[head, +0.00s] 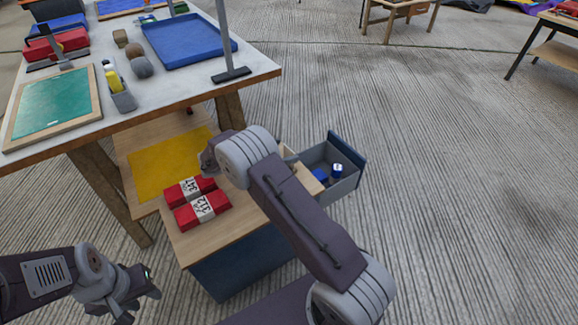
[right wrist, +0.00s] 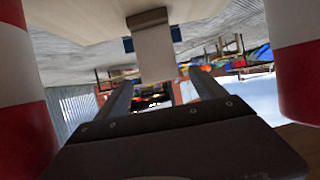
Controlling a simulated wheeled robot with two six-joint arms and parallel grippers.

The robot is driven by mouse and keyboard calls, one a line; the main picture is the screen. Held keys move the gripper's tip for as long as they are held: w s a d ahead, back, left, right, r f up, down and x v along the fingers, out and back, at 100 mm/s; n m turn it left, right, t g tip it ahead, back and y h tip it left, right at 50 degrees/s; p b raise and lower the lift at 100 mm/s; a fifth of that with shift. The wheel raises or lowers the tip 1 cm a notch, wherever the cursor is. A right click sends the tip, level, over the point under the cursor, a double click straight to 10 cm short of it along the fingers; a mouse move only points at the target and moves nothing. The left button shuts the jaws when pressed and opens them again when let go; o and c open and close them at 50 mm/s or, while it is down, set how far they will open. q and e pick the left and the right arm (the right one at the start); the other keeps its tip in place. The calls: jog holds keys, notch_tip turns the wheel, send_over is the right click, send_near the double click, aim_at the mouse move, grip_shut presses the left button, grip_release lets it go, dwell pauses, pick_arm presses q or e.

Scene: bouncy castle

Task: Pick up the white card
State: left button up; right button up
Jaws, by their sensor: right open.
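The white card (right wrist: 154,54) shows in the right wrist view as a pale upright rectangle with a brown block (right wrist: 147,18) at one end. My right gripper (right wrist: 162,80) is open, with its two grey fingers on either side of the card in that picture. I cannot tell whether the card is between the fingertips or beyond them. I cannot make out the card in the head view, where my right wrist (head: 212,158) covers part of the lower shelf. My left gripper (head: 146,282) is low at the lower left, and its jaw gap is unclear.
Two red packs with white labels (head: 183,193) (head: 215,214) lie on the lower wooden shelf beside a yellow mat (head: 165,166). An open grey drawer (head: 345,186) sticks out to the right. The upper table (head: 185,92) holds a blue tray (head: 188,40) and green board (head: 52,103).

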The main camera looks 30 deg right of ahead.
jog(key=b+x, duration=0.2)
jog(key=x, duration=0.4)
grip_shut()
